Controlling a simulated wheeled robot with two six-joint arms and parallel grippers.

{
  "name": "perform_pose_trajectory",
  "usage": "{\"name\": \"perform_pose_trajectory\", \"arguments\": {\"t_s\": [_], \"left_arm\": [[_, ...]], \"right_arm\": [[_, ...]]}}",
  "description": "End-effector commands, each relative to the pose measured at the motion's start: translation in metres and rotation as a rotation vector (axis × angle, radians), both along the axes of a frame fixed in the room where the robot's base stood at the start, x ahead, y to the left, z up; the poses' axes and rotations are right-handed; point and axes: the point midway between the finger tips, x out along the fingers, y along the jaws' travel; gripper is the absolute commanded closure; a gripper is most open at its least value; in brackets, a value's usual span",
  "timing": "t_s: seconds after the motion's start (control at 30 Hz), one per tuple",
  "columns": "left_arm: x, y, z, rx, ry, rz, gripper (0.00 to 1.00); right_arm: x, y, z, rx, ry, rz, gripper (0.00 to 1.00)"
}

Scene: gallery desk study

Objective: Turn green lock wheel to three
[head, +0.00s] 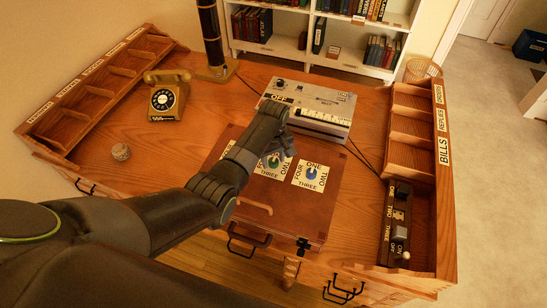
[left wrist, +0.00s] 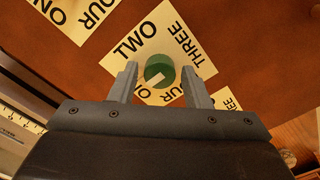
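The green lock wheel (left wrist: 158,68) sits on a pale square plate (left wrist: 168,22) lettered TWO and THREE, with ONE and FOUR partly hidden. Its pale mark points to the lower left in the left wrist view, seemingly towards ONE. My left gripper (left wrist: 159,72) is open, one finger on each side of the wheel with a small gap to each. My right gripper is out of view.
A grey machine (head: 325,101) labelled OFF stands behind the box. A wooden compartment rack (head: 410,130) and a switch panel (head: 397,222) are on the right.

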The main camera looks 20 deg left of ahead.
Motion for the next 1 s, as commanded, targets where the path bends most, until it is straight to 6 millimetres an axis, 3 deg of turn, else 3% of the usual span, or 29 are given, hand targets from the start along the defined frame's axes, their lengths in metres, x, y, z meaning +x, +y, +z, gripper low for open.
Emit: {"name": "perform_pose_trajectory", "arguments": {"t_s": [0.03, 0.27, 0.67, 1.0], "left_arm": [[0.0, 0.0, 0.0, 0.0, 0.0, 0.0, 0.64], [0.0, 0.0, 0.0, 0.0, 0.0, 0.0, 0.93], [0.0, 0.0, 0.002, 0.0, 0.0, -0.083, 0.93], [0.0, 0.0, 0.003, 0.0, 0.002, -0.355, 0.93]], "right_arm": [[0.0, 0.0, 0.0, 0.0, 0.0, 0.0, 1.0], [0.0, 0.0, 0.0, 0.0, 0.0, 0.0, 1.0], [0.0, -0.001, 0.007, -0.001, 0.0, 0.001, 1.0], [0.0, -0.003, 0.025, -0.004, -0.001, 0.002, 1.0]]}}
